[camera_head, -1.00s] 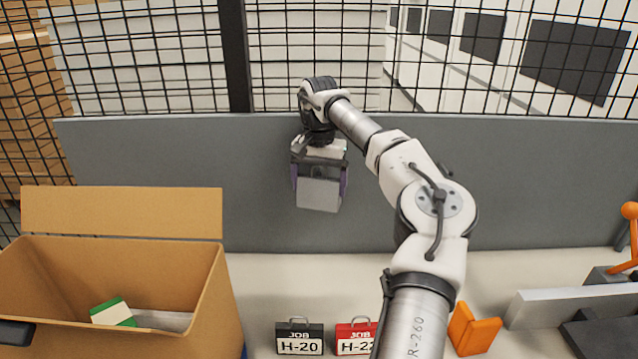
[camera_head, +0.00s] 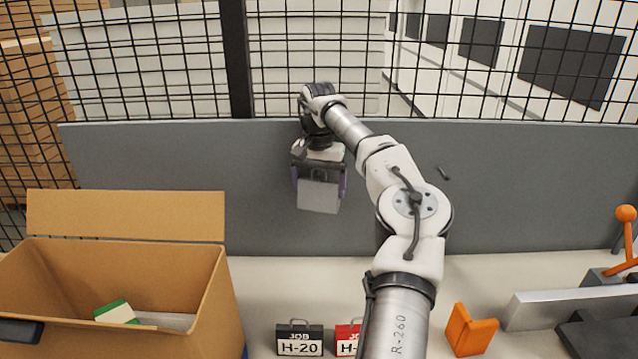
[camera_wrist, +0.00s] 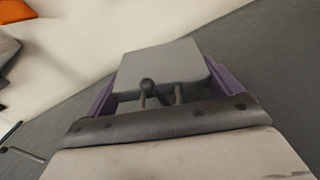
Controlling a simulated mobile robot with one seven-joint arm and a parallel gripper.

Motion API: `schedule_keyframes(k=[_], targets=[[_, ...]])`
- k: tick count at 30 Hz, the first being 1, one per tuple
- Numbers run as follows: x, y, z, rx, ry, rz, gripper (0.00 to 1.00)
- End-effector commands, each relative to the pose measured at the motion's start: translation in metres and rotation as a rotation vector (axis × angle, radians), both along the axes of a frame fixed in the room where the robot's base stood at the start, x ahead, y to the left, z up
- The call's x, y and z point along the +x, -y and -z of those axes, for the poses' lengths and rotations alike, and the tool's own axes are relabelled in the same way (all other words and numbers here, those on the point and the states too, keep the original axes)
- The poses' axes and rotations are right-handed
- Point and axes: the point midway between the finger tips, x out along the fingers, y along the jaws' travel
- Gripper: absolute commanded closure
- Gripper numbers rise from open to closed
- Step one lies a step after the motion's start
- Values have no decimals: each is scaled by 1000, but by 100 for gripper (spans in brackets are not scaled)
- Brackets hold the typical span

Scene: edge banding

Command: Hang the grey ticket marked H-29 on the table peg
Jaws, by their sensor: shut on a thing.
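My gripper (camera_head: 320,178) has purple fingers and is shut on a grey ticket (camera_head: 318,197) in front of the grey panel (camera_head: 530,185). The ticket hangs below the fingers, clear of the table in the head view. Its face shows no readable mark. In the wrist view the grey ticket (camera_wrist: 168,62) sits between the purple fingers (camera_wrist: 162,92). A dark ball-ended stem (camera_wrist: 147,88) shows by the ticket's near edge; I cannot tell whether the ticket's loop is around it.
A black H-20 ticket (camera_head: 299,340) and a partly hidden red ticket (camera_head: 346,338) stand at the table's front. An open cardboard box (camera_head: 190,300) is at left. An orange block (camera_head: 469,332) and an orange-handled clamp (camera_head: 627,235) are at right. Mesh fencing rises behind the panel.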

Motion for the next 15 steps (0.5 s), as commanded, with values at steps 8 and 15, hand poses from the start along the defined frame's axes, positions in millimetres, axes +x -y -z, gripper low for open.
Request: schedule_keyframes(k=[8, 15], targets=[[5, 2, 1, 2, 19, 9, 0], [5, 2, -1, 2, 19, 9, 0]])
